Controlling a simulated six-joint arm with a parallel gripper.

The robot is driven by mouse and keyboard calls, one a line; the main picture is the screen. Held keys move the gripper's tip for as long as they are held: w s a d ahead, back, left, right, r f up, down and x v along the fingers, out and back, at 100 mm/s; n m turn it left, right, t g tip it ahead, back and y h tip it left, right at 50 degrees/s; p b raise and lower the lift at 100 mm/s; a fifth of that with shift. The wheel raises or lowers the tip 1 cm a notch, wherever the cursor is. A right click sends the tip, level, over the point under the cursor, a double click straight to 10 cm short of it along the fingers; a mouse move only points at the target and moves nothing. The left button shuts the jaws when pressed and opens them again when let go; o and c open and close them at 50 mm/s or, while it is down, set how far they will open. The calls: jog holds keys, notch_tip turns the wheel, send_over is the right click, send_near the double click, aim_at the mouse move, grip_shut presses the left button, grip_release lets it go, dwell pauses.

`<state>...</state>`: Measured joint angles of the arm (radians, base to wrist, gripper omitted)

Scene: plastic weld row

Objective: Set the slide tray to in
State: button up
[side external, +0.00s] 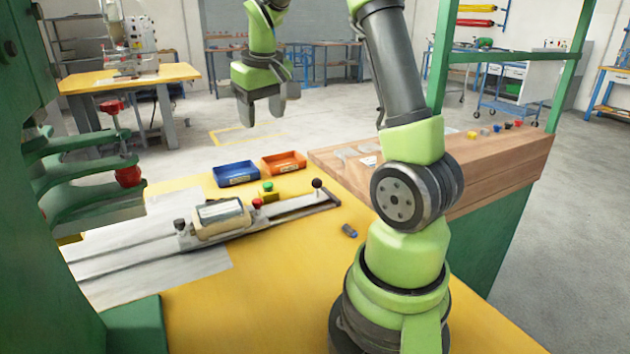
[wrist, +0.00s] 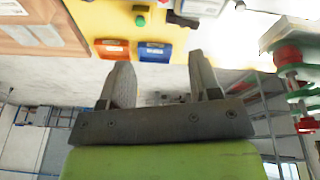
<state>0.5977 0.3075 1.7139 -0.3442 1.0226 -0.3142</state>
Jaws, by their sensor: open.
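The slide tray (side external: 238,224) sits on two long rails (side external: 125,255) on the yellow table, clear of the green press at the left, with a pale block (side external: 218,209) on it. A dark ball knob (side external: 317,183) stands near the rails' right end. My gripper (side external: 264,112) hangs in the air beyond the table's back edge, apart from the tray, open and empty. In the wrist view my gripper (wrist: 160,75) shows both fingers spread with nothing between them.
A blue bin (side external: 236,174) and an orange bin (side external: 284,162) stand behind the rails, near a green button (side external: 268,186). The green press (side external: 90,180) with red knobs is at the left. A wooden bench (side external: 450,185) is at the right.

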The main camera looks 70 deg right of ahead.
jog(key=s+d+f+g, duration=0.2)
jog(key=d+f, duration=0.4)
jog(key=d, duration=0.2)
jog(key=g, duration=0.1)
send_near(316, 180)
jog(key=shift+m, duration=0.4)
jog(key=f, duration=0.3)
jog(key=d+f, duration=0.1)
jog(key=f, duration=0.2)
jog(key=d+f, duration=0.1)
jog(key=f, duration=0.3)
jog(key=shift+s+d, duration=0.15)
jog(key=shift+s, duration=0.25)
jog(key=shift+c, duration=0.2)
